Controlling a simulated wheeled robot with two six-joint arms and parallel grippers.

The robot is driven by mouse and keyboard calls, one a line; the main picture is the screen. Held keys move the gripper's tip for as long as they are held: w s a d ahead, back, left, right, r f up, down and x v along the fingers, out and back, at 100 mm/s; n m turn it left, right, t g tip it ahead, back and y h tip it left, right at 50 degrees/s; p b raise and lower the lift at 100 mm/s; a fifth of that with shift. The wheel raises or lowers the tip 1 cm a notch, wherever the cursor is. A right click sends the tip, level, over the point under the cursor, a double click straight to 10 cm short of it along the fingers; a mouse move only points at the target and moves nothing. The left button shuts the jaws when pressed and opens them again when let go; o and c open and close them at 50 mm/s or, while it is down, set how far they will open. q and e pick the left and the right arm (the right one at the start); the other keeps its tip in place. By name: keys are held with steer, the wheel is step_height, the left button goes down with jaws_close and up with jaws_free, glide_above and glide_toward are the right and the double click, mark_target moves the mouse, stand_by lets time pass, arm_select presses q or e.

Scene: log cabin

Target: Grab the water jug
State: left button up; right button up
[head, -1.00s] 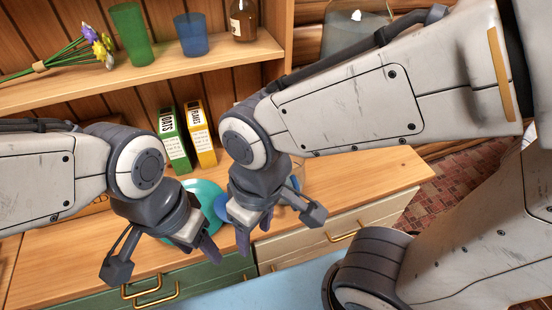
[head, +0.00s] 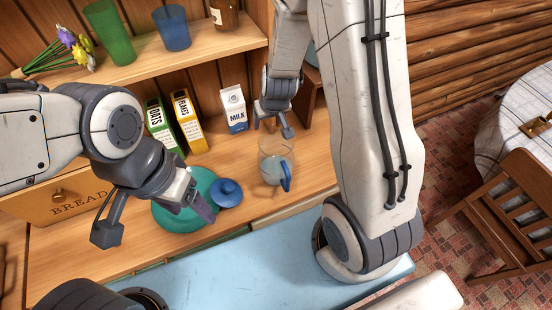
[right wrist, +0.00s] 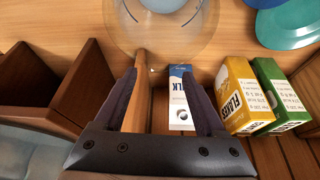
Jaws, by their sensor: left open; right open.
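The water jug (head: 270,168) is clear glass with a blue handle (head: 285,176). It stands upright on the wooden counter in the head view. My right gripper (head: 272,126) is open and empty, just behind and above the jug. In the right wrist view the jug (right wrist: 150,38) lies beyond the open fingertips (right wrist: 160,78), not between them; whether they touch it I cannot tell. My left gripper (head: 155,224) is open and empty over the counter to the left of the jug, in front of a teal bowl.
The teal bowl (head: 178,218) and a blue lidded item (head: 227,193) are left of the jug. A milk carton (head: 233,110), flakes box (head: 188,120) and oats box (head: 160,125) stand behind. A shelf (head: 150,62) runs above. A chair (head: 510,215) is at right.

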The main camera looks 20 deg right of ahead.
mark_target(270, 127)
steer(key=x, duration=0.5)
steer(key=shift+s+d+f, duration=0.2)
steer(key=shift+s+f, duration=0.15)
steer(key=shift+f, duration=0.05)
steer(key=shift+w+f, duration=0.25)
steer(key=shift+f, duration=0.35)
steer(key=shift+c, duration=0.3)
jaws_close()
stand_by(0.4)
